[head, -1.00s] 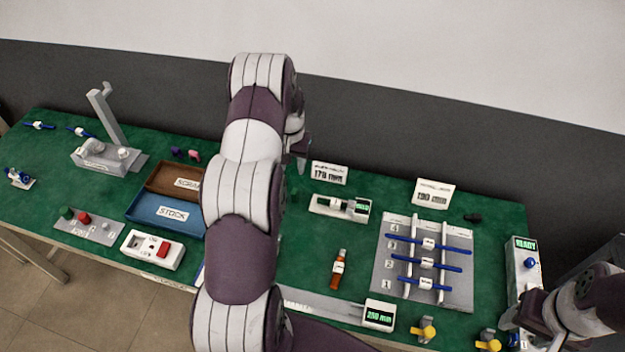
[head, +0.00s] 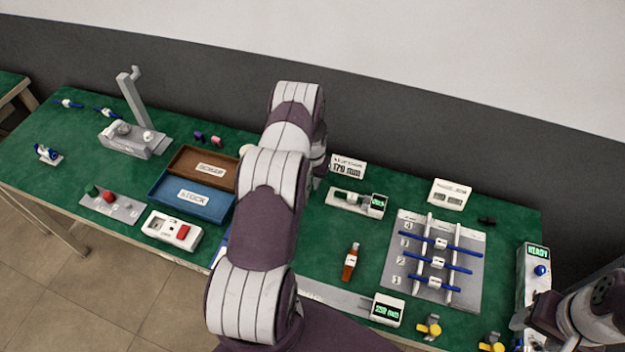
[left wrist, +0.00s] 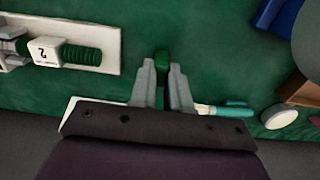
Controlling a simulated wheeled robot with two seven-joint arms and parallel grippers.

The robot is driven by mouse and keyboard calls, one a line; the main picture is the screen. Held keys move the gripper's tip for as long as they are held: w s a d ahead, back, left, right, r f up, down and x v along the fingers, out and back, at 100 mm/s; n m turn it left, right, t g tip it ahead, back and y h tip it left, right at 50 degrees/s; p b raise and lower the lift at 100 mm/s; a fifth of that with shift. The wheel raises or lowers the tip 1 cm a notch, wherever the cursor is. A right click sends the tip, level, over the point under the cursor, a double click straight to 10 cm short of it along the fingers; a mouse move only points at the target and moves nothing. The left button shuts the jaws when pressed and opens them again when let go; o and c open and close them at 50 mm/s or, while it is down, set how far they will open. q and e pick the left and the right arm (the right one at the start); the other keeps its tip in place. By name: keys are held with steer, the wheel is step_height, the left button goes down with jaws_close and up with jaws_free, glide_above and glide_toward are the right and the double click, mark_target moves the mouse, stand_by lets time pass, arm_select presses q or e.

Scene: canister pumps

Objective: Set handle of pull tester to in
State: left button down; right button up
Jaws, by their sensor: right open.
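The pull tester carries no readable name. The instrument on a white plate with a green display (head: 357,203) may be it. In the left wrist view a green ribbed grip (left wrist: 82,55) and a white block marked 2 (left wrist: 45,50) lie on that plate. In the head view my left arm hides this gripper. My right gripper (head: 517,320) is open at the lower right, partly cut off by the frame edge.
A grey stand with a tall post (head: 132,138) is at the left. A brown tray (head: 178,168), a blue STOCK tray (head: 160,208) and a red switch box (head: 172,232) lie left of my arm. A rack with blue pumps (head: 398,282) and a READY box (head: 535,283) are right.

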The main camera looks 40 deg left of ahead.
arm_select(q)
steer(key=shift+w+d+f+b, duration=0.1)
steer(key=shift+w+d+b, duration=0.2)
steer(key=shift+d, duration=0.4)
steer(key=shift+w+d+b, duration=0.15)
steer(key=shift+d+b, duration=0.1)
steer(key=shift+d, duration=0.7)
steer(key=shift+a, duration=0.1)
steer(key=c, duration=1.3)
jaws_free()
steer(key=shift+c, duration=0.2)
steer(key=shift+o, duration=1.3)
steer(key=shift+d, duration=0.2)
steer(key=shift+w+a+r, duration=0.1)
steer(key=shift+r, duration=0.3)
step_height(320, 180, up, 12)
steer(key=b, duration=0.2)
steer(key=shift+r+b, duration=0.15)
steer(key=shift+b, duration=0.25)
